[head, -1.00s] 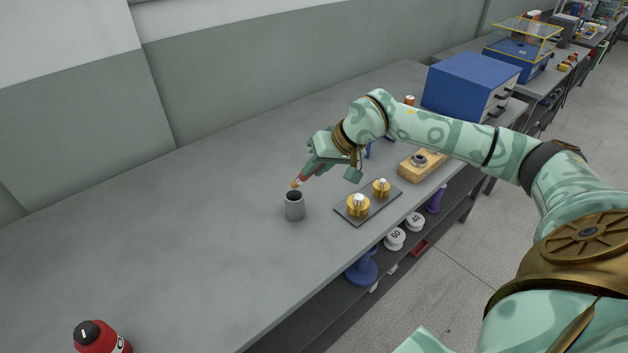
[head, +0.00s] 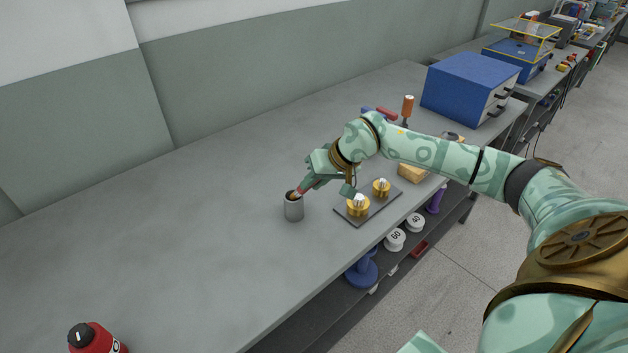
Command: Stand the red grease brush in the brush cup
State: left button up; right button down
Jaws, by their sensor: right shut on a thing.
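The brush cup (head: 294,210) is a small grey cylinder standing upright on the grey bench. My right gripper (head: 309,184) is shut on the red grease brush (head: 301,191), just above and to the right of the cup. The brush is tilted, its tan tip down at the cup's mouth. The tip appears to be at or just inside the rim; how deep it reaches I cannot tell. Much of the brush is hidden by the gripper. My left gripper does not show.
A dark plate (head: 373,208) with two brass parts lies right of the cup. A wooden block (head: 412,173) and a blue cabinet (head: 469,88) stand farther right. A red bottle (head: 92,339) is at the front left. The bench left of the cup is clear.

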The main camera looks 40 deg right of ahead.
jog(key=shift+f, duration=0.15)
jog(key=c, duration=1.3)
grip_release()
jog(key=shift+r, duration=0.3)
jog(key=shift+r+p, duration=0.55)
jog(key=shift+p, duration=0.1)
jog(key=v, duration=1.1)
jog(key=shift+s+d+r, duration=0.1)
jog(key=shift+s+r, duration=0.05)
jog(key=shift+r, duration=0.15)
